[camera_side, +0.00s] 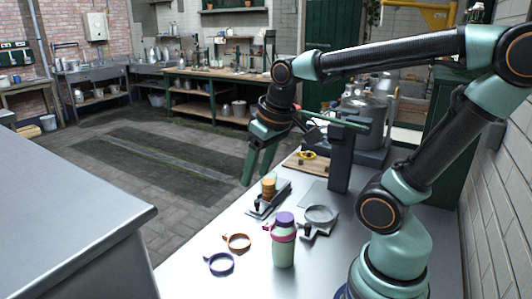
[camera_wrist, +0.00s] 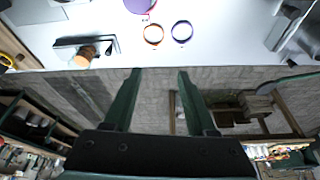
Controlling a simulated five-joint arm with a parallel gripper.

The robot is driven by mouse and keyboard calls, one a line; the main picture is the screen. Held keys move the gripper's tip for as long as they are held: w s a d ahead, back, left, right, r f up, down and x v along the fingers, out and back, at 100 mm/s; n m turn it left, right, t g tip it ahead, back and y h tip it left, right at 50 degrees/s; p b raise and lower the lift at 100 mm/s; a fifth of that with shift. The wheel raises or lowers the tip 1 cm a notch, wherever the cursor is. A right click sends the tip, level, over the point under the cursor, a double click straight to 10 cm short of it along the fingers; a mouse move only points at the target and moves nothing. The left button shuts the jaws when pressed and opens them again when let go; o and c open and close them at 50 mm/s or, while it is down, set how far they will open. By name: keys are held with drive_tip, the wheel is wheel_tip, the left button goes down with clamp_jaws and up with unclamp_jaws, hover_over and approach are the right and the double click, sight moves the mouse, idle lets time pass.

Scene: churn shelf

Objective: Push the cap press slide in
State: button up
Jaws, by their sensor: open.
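A small grey metal slide on a dark base (camera_side: 268,203) lies on the bench, with an amber round knob or cap stack (camera_side: 269,187) standing on it. I take this to be the cap press slide, but cannot be sure. It also shows at the upper left of the wrist view, with the grey rail (camera_wrist: 72,42) and amber piece (camera_wrist: 82,57). My gripper (camera_side: 254,181) is open and empty, pointing down just left of and above the amber piece in the side view. In the wrist view the fingertips (camera_wrist: 160,72) are apart, with bare floor between them.
A green bottle with a purple lid (camera_side: 284,243), an orange ring (camera_side: 238,242), a blue ring (camera_side: 220,264) and a round grey holder (camera_side: 320,214) stand nearby. A dark upright post (camera_side: 341,160) rises behind. A metal counter (camera_side: 70,215) is at the left.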

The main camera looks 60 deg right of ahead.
drive_tip(key=d+f+m+g, duration=0.4)
drive_tip(key=d, duration=0.6)
drive_tip(key=m+g+y, duration=0.3)
approach(309, 225)
drive_tip(key=x, duration=0.8)
drive_tip(key=shift+w+f, duration=0.1)
drive_tip(key=shift+f, duration=0.25)
clamp_jaws()
idle(0.4)
